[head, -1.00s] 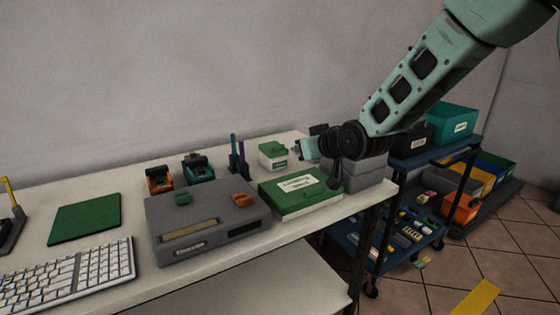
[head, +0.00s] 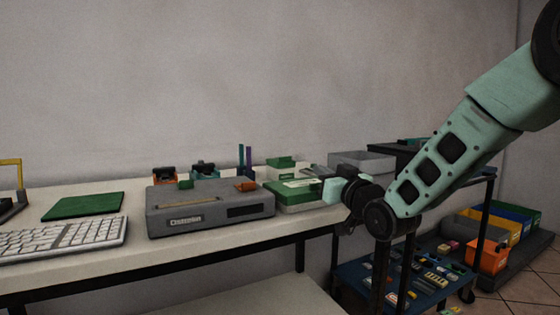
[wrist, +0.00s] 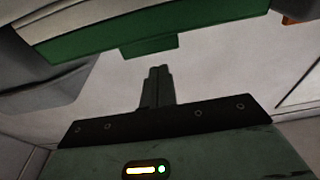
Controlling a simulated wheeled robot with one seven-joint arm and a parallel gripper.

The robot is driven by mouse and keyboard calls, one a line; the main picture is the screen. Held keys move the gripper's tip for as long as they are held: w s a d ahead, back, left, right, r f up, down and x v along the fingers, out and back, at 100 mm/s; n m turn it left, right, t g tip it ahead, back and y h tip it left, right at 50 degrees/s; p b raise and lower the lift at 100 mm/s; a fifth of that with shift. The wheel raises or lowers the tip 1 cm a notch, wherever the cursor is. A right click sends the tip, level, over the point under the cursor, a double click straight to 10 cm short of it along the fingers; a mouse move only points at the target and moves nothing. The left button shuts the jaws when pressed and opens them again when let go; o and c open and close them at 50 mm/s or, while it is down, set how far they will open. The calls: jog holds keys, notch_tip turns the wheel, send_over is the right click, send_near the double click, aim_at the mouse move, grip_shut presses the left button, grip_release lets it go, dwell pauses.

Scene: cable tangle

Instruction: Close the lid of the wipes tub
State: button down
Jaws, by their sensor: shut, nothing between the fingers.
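My gripper (wrist: 158,70) is shut and empty. In the head view its teal body (head: 333,190) is at the right end of the flatter box, and its fingertips are not clear. In the wrist view a green panel with a tab (wrist: 150,46) lies just beyond the fingertips. I cannot tell which box it belongs to.
A grey device (head: 210,212) stands left of the boxes, with a keyboard (head: 62,236) and green mat (head: 84,206) farther left. Purple and teal upright sticks (head: 245,158) stand behind. A grey bin (head: 362,160) is at the right, near a blue cart (head: 425,280).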

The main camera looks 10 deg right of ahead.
jog(key=shift+s+f+t+b, duration=0.25)
jog(key=shift+f+t+b, duration=0.05)
jog(key=shift+f+b, duration=0.6)
jog(key=shift+s+d+f+b, duration=0.2)
jog(key=shift+f+b, duration=0.2)
jog(key=shift+b, duration=0.6)
jog(key=shift+f, duration=0.15)
